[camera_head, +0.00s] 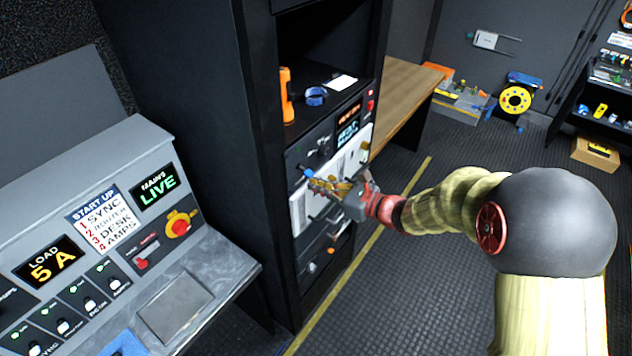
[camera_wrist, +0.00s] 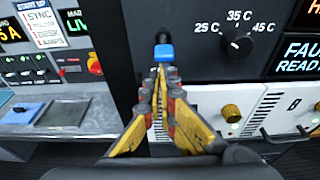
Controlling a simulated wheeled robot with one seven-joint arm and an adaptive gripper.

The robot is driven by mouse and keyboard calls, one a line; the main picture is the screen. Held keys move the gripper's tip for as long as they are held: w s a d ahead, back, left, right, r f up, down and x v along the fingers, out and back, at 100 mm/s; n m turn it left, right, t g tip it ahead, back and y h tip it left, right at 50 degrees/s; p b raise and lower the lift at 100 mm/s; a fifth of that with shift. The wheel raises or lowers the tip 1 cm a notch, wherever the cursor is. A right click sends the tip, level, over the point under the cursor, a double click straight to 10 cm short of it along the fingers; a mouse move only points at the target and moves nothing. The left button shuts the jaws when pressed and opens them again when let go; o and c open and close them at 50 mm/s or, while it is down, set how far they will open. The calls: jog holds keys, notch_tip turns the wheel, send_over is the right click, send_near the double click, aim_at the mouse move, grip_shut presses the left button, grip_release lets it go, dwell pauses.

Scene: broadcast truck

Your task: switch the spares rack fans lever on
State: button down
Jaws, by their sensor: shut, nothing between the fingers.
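A small lever with a blue tip (camera_wrist: 163,52) stands out from the dark panel of the rack (camera_head: 300,150). In the wrist view its dark stem shows just above the blue tip. The blue tip also shows in the head view (camera_head: 307,173), at the left of the panel. No label for the lever is readable. My gripper (camera_wrist: 161,72) is shut and empty, with its yellow and grey fingertips just below the blue tip. I cannot tell whether they touch it. In the head view my gripper (camera_head: 314,183) is in front of the rack.
A black dial (camera_wrist: 239,45) marked 25 C, 35 C and 45 C sits right of the lever. White modules with brass knobs (camera_wrist: 231,113) and handles lie below it. A sloped console (camera_head: 110,225) stands left of the rack. Open floor (camera_head: 400,290) lies to the right.

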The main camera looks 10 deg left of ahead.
jog(key=shift+d+r+g+h+p, duration=0.2)
jog(key=shift+r+h+p, duration=0.55)
jog(key=shift+p, duration=0.75)
jog(key=shift+d+r+g+h+p, duration=0.15)
jog(key=shift+r+h+p, duration=0.3)
jog(key=shift+r+p, duration=0.75)
jog(key=shift+a+f, duration=0.1)
jog(key=shift+f, duration=0.15)
